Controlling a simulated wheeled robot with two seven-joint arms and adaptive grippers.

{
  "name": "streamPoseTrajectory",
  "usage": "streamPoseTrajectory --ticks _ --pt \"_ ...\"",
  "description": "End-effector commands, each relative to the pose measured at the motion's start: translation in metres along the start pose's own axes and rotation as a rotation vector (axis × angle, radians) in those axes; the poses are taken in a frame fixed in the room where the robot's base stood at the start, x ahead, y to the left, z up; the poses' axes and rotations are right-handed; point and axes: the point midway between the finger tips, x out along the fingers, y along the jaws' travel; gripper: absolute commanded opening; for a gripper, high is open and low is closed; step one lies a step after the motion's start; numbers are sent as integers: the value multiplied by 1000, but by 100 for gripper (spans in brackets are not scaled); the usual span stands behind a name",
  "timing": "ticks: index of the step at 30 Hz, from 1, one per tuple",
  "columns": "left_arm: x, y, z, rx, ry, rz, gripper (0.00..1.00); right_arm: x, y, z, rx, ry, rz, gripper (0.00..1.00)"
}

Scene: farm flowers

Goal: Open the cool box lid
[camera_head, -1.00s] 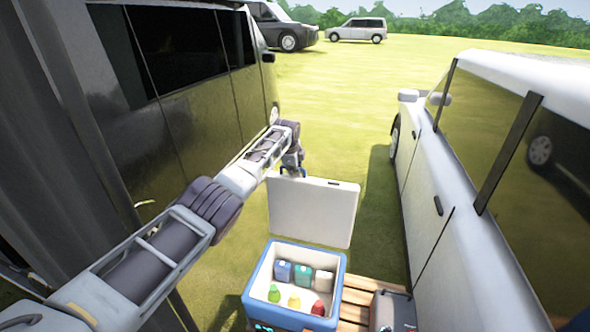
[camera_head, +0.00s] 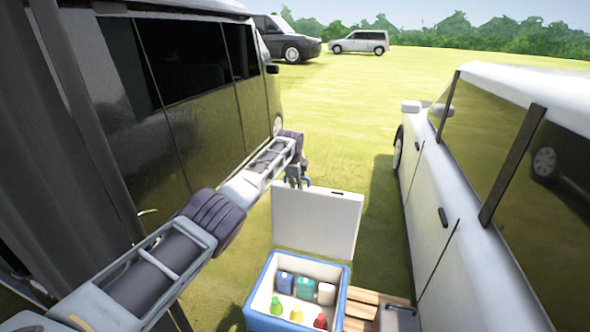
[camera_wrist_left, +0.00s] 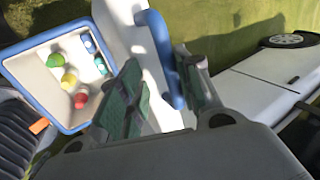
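The blue and white cool box (camera_head: 341,300) stands open at the bottom centre of the head view. Its white lid (camera_head: 318,222) stands roughly upright at the box's far side. My left gripper (camera_head: 298,182) is at the lid's top edge. In the left wrist view, the gripper (camera_wrist_left: 160,95) has its fingers apart, on either side of the lid's blue handle (camera_wrist_left: 158,50). A gap shows between the handle and the left-hand finger; I cannot tell whether the other finger touches. The box's blue rim (camera_wrist_left: 28,92) shows at left.
Several bottles and cartons (camera_head: 303,288) sit inside the box. A wooden pallet (camera_head: 362,305) and a grey object (camera_head: 398,317) are at its right. A white car (camera_head: 450,200) stands close on the right, a dark van (camera_head: 190,110) on the left. Grass behind the lid is clear.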

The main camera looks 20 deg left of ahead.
Motion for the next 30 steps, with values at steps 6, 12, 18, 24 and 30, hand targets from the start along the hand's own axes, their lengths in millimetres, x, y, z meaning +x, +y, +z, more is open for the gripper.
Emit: streamPoseTrajectory --ticks 6,12,18,24,30 --pt "-5 -1 1 -1 1 -1 34 0 -2 0 0 0 -2 0" --pt "-13 -1 1 -1 1 -1 34 0 -2 0 0 0 -2 0" --pt "-22 0 1 0 0 -2 34 0 -2 0 0 0 -2 0" --pt "-34 -1 1 -1 0 -3 34 0 -2 0 0 0 -2 0" --pt "-48 -1 2 -1 -1 -3 34 0 -2 0 0 0 -3 0"
